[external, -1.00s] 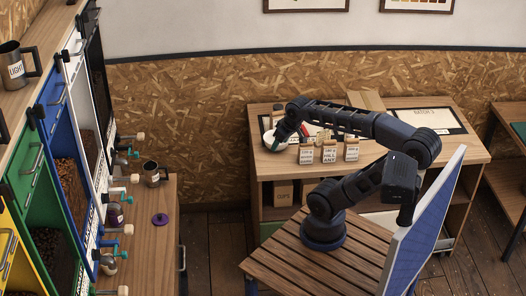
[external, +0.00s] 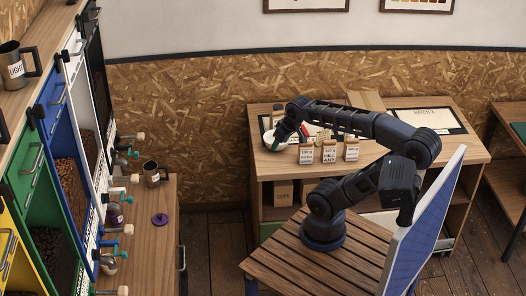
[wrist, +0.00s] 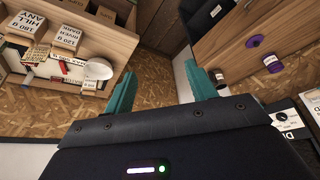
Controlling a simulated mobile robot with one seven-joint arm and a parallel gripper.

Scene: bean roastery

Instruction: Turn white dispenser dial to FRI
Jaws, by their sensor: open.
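The white dispenser (external: 80,97) stands in the row of coloured dispensers at the left of the external view, between the blue one and a black one. Its dial cannot be made out there. In the wrist view, a white plate with a dark round knob (wrist: 284,116) shows at the right edge, partly cut off; I cannot tell whether it is the dial, and no FRI mark is readable. My gripper (wrist: 161,86) is open and empty, its teal fingers apart. In the external view it is over the back desk, well away from the dispensers.
The wooden desk (external: 265,165) holds small labelled bags (external: 329,152) and a white bowl (wrist: 98,69). A metal mug (external: 151,173) and purple lid (external: 160,219) sit on the counter (external: 150,245) below the dispensers. Several coloured levers jut over it. Floor lies between desk and counter.

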